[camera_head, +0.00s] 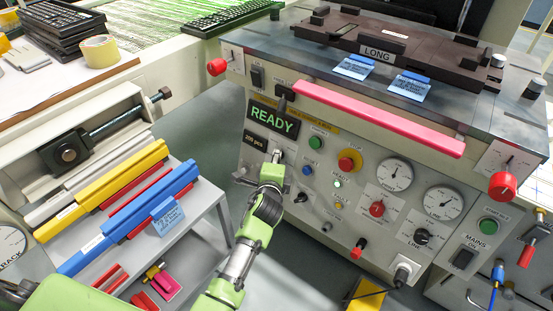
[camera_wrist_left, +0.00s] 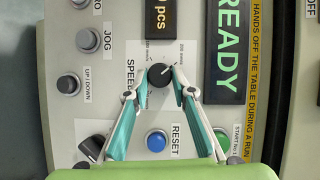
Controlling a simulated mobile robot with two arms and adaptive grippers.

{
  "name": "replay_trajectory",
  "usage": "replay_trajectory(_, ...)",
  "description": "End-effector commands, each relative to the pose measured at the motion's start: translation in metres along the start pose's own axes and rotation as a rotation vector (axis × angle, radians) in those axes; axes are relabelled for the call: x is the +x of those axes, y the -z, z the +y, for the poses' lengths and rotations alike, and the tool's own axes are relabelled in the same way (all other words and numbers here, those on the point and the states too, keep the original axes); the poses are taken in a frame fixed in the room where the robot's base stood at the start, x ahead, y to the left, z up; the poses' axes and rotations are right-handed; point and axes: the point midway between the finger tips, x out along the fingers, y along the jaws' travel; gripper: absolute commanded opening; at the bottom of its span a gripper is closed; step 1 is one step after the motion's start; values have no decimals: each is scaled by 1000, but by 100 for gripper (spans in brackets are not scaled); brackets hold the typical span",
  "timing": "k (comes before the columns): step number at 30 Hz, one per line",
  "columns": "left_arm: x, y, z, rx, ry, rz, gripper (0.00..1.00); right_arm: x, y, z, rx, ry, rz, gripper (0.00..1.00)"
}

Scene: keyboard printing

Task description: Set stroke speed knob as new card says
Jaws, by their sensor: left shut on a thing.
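The black speed knob (camera_wrist_left: 161,76), with a white pointer line, sits on a white plate marked SPEED in the left wrist view. Its line points up and to the right in that picture; the small scale print is hard to read. My left gripper (camera_wrist_left: 160,84) has its two fingertips on opposite sides of the knob, shut on it. In the head view my left gripper (camera_head: 275,162) is at the panel below the READY display (camera_head: 273,118), mostly hiding the knob. Blue cards lie on the machine top (camera_head: 354,67) (camera_head: 410,87); another blue card (camera_head: 167,215) is at the blue bar. Their writing is too small to read.
The blue RESET button (camera_wrist_left: 155,140) and grey JOG button (camera_wrist_left: 88,40) are close to the knob. A long pink bar (camera_head: 380,118) sticks out along the machine front. Yellow (camera_head: 100,190) and blue (camera_head: 130,215) bars lie on the rack at left.

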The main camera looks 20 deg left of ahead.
Motion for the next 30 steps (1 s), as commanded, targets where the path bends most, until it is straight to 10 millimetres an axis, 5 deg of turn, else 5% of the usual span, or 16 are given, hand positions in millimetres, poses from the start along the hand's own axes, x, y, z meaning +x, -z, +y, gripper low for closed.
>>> replay_trajectory(5, 0, 0, 3, 0, -5, 0, 2, 0, 0, 0, 0, 0, 1, 43)
replay_trajectory(6, 0, 0, 3, 0, -5, 0, 28, 0, 0, 0, 0, 0, 1, 43)
replay_trajectory(8, 0, 0, 3, 0, -5, 0, 40, 0, 0, 0, 0, -1, 1, 43)
replay_trajectory(20, -3, 0, 1, 1, -2, 0, 40, 0, 0, -1, -1, 2, 0, 43)
replay_trajectory(30, -55, 0, 2, 0, -3, 1, 40, 0, 0, 0, 0, 1, 1, 43)
